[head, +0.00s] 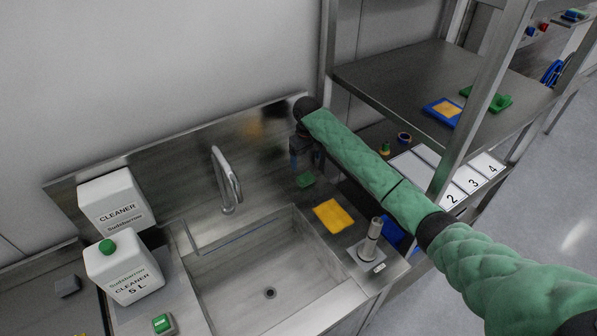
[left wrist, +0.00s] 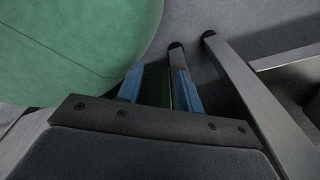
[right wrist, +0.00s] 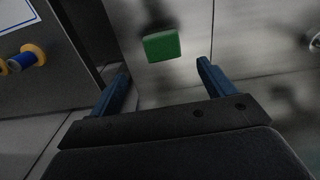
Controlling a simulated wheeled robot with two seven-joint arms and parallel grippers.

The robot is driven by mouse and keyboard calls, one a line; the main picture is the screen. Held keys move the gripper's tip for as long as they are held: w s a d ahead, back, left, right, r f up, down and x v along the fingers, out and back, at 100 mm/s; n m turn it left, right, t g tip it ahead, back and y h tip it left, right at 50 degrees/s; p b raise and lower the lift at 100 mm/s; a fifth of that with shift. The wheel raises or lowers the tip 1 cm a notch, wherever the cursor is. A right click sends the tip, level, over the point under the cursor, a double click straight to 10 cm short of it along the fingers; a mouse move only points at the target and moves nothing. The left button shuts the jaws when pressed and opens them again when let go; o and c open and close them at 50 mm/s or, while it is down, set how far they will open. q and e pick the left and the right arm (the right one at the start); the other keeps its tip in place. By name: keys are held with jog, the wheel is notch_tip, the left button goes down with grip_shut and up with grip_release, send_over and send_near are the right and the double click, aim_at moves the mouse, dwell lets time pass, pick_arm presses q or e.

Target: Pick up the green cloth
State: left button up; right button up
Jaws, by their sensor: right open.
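The green cloth (head: 306,180) is a small flat green piece on the steel ledge behind the right part of the sink basin. It also shows in the right wrist view (right wrist: 162,46), beyond and between my fingertips. My right gripper (head: 301,158) is just above and behind it in the head view, partly hidden by my arm. In the right wrist view my right gripper (right wrist: 162,75) is open with nothing between its fingers. My left gripper (left wrist: 157,82) shows only in the left wrist view. A dark green strip shows between its fingers; whether it is held is unclear.
A yellow cloth (head: 334,215) lies on the ledge right of the basin, near a metal cylinder (head: 371,241). The tap (head: 227,183) rises behind the basin. Two cleaner canisters (head: 123,270) stand left. A steel shelf (head: 400,75) stands right, close to my right arm.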

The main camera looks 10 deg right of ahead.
aim_at(306, 176)
jog(key=shift+a+f, duration=0.1)
jog(key=shift+f, duration=0.15)
jog(key=shift+f+p, duration=0.5)
jog(key=shift+f, duration=0.2)
jog(key=shift+s+f+p, duration=0.1)
jog(key=shift+f+p, duration=0.25)
jog(key=shift+p, duration=0.1)
jog(key=f+p, duration=0.3)
jog(key=shift+s+f, duration=0.25)
pick_arm(q)
jog(key=shift+s+a+r, duration=0.15)
jog(key=shift+s+r, duration=0.8)
jog(key=shift+s, duration=0.05)
jog(key=shift+s+a+r, duration=0.15)
jog(key=shift+s+r, duration=0.8)
pick_arm(e)
jog(key=shift+f, duration=0.75)
jog(key=shift+c, duration=0.2)
pick_arm(q)
jog(key=shift+s+a, duration=0.1)
jog(key=shift+a, duration=0.05)
pick_arm(e)
jog(key=c, duration=1)
